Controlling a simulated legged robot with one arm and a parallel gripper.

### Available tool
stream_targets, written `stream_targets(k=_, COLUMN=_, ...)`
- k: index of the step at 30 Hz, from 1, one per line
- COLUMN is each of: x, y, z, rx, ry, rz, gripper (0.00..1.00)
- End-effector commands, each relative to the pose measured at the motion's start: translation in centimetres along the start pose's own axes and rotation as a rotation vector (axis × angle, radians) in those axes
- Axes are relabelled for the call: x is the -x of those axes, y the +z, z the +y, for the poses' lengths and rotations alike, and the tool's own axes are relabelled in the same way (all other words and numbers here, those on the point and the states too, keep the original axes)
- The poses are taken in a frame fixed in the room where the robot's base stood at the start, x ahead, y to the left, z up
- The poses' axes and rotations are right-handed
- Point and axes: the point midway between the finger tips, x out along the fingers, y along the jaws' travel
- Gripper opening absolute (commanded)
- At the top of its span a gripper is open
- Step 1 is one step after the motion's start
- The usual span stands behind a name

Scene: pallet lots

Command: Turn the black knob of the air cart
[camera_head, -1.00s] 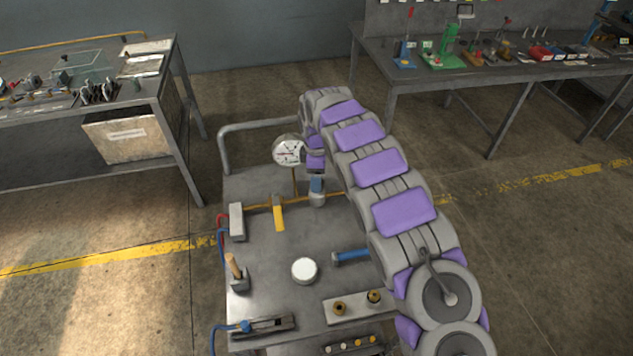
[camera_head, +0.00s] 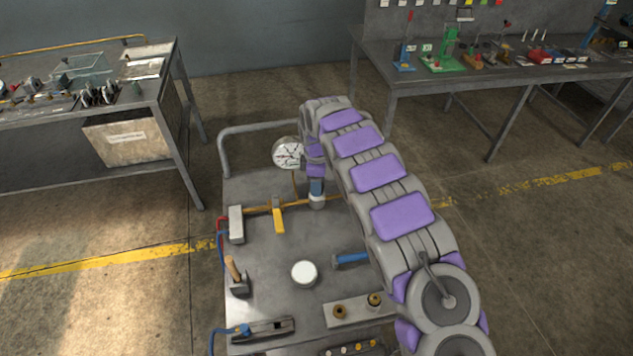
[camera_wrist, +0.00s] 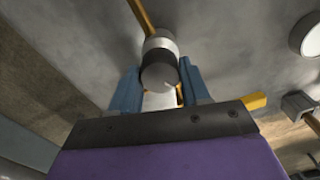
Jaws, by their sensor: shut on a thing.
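The air cart (camera_head: 262,262) is a grey metal cart below my arm in the head view. In the wrist view, the black knob (camera_wrist: 158,72) has a grey end face and sits on a silver body joined to a yellow pipe. My gripper (camera_wrist: 158,84) is shut on the knob, with one blue finger on each side. In the head view my gripper (camera_head: 317,188) points down at the cart top, and the knob is hidden there. A round white gauge (camera_head: 288,153) stands just left of the gripper.
On the cart are a yellow lever (camera_head: 278,216), a white round cap (camera_head: 304,274), a hammer (camera_head: 236,276) and a blue-handled tool (camera_head: 350,259). A push rail (camera_head: 262,127) edges the far side. Workbenches stand left (camera_head: 150,86) and right (camera_head: 400,78), with open floor between.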

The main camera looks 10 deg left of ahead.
Motion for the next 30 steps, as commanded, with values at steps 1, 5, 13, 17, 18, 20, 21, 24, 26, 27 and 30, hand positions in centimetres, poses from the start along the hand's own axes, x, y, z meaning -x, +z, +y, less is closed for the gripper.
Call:
stream_targets(k=1, x=0.06, y=0.01, z=0.09, rx=-0.001, ry=0.003, rz=0.001, gripper=0.23)
stream_targets(k=5, x=0.07, y=0.01, z=0.12, rx=-0.001, ry=0.003, rz=0.001, gripper=0.16)
stream_targets(k=13, x=0.29, y=0.03, z=0.12, rx=-0.055, ry=0.002, rz=0.001, gripper=0.16)
stream_targets(k=17, x=0.39, y=0.07, z=0.07, rx=-0.128, ry=0.000, rz=-0.001, gripper=0.16)
stream_targets(k=18, x=0.40, y=0.07, z=0.05, rx=-0.155, ry=-0.001, rz=-0.001, gripper=0.16)
stream_targets(k=20, x=0.40, y=0.07, z=0.05, rx=-0.199, ry=0.000, rz=-0.002, gripper=0.16)
stream_targets(k=21, x=0.40, y=0.05, z=0.07, rx=-0.229, ry=0.001, rz=-0.001, gripper=0.16)
stream_targets(k=24, x=0.34, y=0.00, z=0.10, rx=-0.305, ry=0.002, rz=-0.001, gripper=0.16)
stream_targets(k=26, x=0.31, y=-0.02, z=0.10, rx=-0.350, ry=0.002, rz=0.000, gripper=0.16)
stream_targets(k=27, x=0.29, y=-0.02, z=0.09, rx=-0.378, ry=0.001, rz=0.000, gripper=0.16)
stream_targets(k=30, x=0.25, y=0.00, z=0.09, rx=-0.446, ry=0.001, rz=0.000, gripper=0.16)
